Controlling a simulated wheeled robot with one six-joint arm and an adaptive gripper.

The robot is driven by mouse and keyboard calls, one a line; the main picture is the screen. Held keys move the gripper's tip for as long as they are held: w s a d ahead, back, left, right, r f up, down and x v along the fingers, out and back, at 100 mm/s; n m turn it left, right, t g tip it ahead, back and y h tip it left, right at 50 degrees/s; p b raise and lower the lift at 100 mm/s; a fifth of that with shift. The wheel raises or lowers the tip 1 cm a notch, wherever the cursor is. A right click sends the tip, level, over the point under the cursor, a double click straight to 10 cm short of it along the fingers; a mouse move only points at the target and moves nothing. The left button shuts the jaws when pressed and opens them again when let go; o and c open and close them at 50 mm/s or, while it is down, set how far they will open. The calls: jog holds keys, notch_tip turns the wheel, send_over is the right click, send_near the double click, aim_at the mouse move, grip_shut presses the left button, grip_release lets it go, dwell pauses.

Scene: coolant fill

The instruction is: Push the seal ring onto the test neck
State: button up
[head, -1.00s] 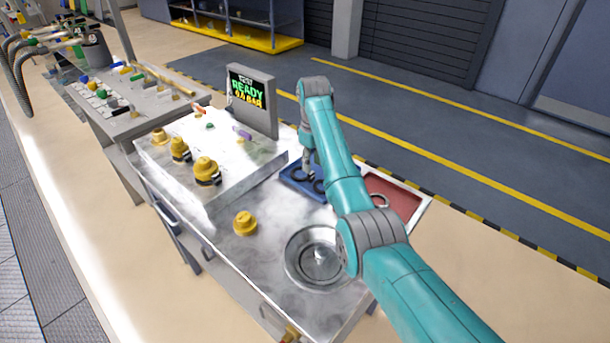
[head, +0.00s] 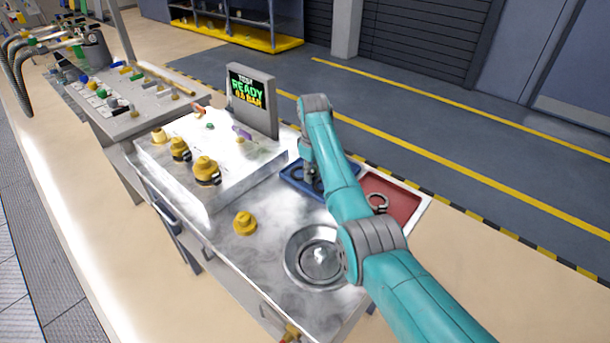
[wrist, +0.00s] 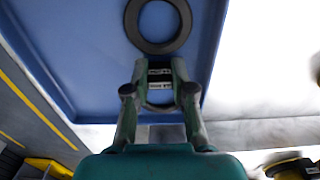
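A dark seal ring (wrist: 158,22) lies flat in the blue tray (wrist: 75,60) in the wrist view, just beyond my fingertips. Part of a second round, ring-like shape (wrist: 160,97) shows between my fingers; whether they touch it is not clear. My gripper (wrist: 160,75) has its two fingers apart, over the tray. In the head view my gripper (head: 311,180) points down into the blue tray (head: 290,178), and my arm hides part of the tray. I cannot tell which fitting is the test neck; several yellow-capped fittings (head: 206,170) stand on the steel block.
A red tray (head: 404,200) holding a grey ring (head: 378,203) lies right of my arm. A round steel basin (head: 300,270) and a loose yellow cap (head: 244,222) are in front. A display (head: 250,98) reading READY stands behind the block. The steel top between cap and basin is clear.

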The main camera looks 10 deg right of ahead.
grip_shut()
jog(key=shift+r, duration=3)
